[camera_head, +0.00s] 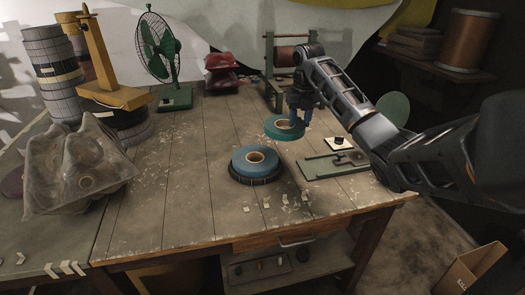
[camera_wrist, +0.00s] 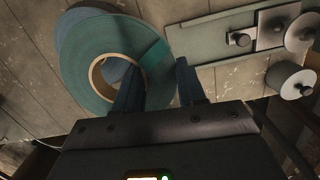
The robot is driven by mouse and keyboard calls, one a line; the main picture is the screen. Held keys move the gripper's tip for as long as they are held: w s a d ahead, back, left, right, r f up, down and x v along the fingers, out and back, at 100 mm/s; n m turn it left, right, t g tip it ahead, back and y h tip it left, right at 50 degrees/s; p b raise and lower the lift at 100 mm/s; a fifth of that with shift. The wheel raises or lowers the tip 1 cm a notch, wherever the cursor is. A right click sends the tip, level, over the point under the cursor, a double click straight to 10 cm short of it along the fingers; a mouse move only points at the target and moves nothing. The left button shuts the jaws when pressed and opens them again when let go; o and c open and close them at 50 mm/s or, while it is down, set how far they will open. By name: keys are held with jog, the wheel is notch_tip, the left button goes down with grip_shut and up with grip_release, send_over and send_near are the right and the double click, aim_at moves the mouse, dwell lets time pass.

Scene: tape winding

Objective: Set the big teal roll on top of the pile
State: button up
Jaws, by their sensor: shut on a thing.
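The big teal roll (camera_head: 273,130) is in my gripper (camera_head: 301,119), at its right side in the head view. In the wrist view, my gripper (camera_wrist: 158,82) has one finger at the core hole and the other outside the rim of the teal roll (camera_wrist: 120,38). The jaws are shut on the roll's ring. The pile in the head view is a blue roll (camera_head: 243,167) on a wider dark roll (camera_head: 238,178), at the middle of the table. The teal roll is apart from it, up and right in the picture. Its height above the table is hard to tell.
A green plate with fittings (camera_head: 325,166) lies right of the pile. A winding stand (camera_head: 269,75) is behind the teal roll. Small scraps lie near the front.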

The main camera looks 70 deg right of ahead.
aim_at(270, 125)
jog(key=w+a+f, duration=0.1)
jog(key=w+f, duration=0.1)
jog(key=w, duration=0.1)
jog(key=w+a+f+p, duration=0.1)
jog(key=w+f, duration=0.1)
jog(key=w, duration=0.1)
jog(key=w+a+f, duration=0.1)
jog(key=w+a, duration=0.1)
jog(key=w, duration=0.1)
jog(key=shift+f+p, duration=0.3)
jog(key=shift+f, duration=0.1)
jog(key=shift+f+p, duration=0.35)
jog(key=shift+f, duration=1.7)
jog(key=shift+f, duration=0.4)
jog(key=shift+f, duration=0.1)
jog(key=o, duration=1.2)
jog(key=r, duration=0.4)
jog(key=r+b, duration=0.1)
jog(key=r, duration=0.3)
jog(key=a+r, duration=0.1)
jog(key=r, duration=0.4)
jog(key=shift+s+a+b, duration=0.1)
jog(key=shift+s+b, duration=0.2)
jog(key=shift+s, duration=0.1)
